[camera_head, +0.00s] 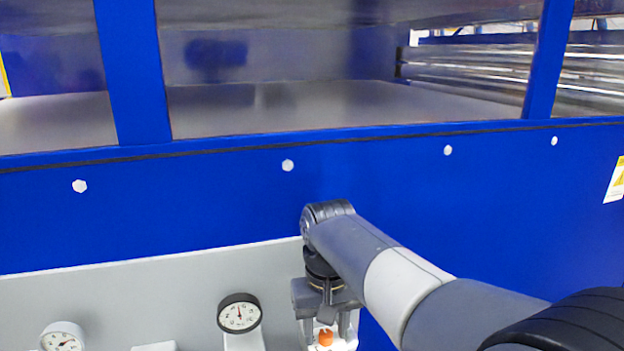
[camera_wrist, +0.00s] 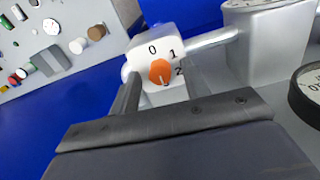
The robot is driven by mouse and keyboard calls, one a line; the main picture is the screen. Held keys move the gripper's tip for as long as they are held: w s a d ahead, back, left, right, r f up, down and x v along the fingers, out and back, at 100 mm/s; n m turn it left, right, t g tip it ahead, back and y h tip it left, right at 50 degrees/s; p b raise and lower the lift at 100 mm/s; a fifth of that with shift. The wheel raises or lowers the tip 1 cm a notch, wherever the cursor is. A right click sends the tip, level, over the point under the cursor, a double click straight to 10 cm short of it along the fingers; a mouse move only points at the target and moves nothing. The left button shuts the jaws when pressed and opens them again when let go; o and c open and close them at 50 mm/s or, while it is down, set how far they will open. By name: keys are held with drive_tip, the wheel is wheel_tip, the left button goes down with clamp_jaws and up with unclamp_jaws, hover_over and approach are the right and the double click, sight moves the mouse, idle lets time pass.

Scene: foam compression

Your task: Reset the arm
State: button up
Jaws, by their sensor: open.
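My gripper (camera_head: 326,318) points down in front of the grey control panel (camera_head: 150,290) in the head view. Its jaws are open, one finger on each side of an orange knob (camera_head: 325,338). In the wrist view the orange knob (camera_wrist: 160,72) sits on a white block marked 0, 1, 2 and a partly hidden number. The dark gripper body fills the lower part of that view, and a finger shows left of the knob. I cannot tell whether either finger touches the knob or its block. My arm reaches in from the lower right of the head view.
A black-rimmed gauge (camera_head: 240,313) and a white gauge (camera_head: 63,338) stand left of my gripper. The blue machine frame (camera_head: 220,205) rises behind, with metal rollers (camera_head: 470,70) inside. The wrist view shows several coloured buttons on a grey panel (camera_wrist: 60,22) at upper left.

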drive_tip(key=n+b, duration=0.2)
drive_tip(key=n, duration=0.4)
drive_tip(key=shift+f, duration=0.1)
drive_tip(key=n+b, duration=0.2)
drive_tip(key=n, duration=0.2)
drive_tip(key=shift+n+b, duration=0.65)
drive_tip(key=shift+n, duration=0.65)
